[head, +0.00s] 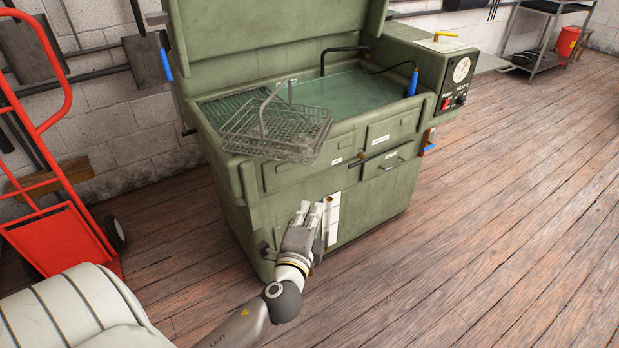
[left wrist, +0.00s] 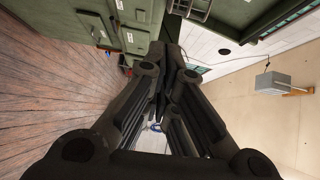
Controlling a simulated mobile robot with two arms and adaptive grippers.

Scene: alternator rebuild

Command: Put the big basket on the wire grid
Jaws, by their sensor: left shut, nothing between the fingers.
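The big basket (head: 292,137) is a grey wire basket with a raised handle. In the head view it sits tilted over the front left edge of the green parts washer, partly sticking out past the front. The wire grid (head: 226,104) shows as a ribbed area at the left of the washer's tank, partly covered by the basket. My left gripper (head: 309,212) is shut and empty, below the basket in front of the washer's front face. Its dark fingers (left wrist: 172,85) fill the middle of the left wrist view. My right gripper is not in view.
The washer tank (head: 362,92) holds greenish liquid, with its lid (head: 270,25) raised behind. A control box (head: 455,80) is at its right. A red hand truck (head: 62,215) stands at the left. The wooden floor (head: 510,200) at the right is clear.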

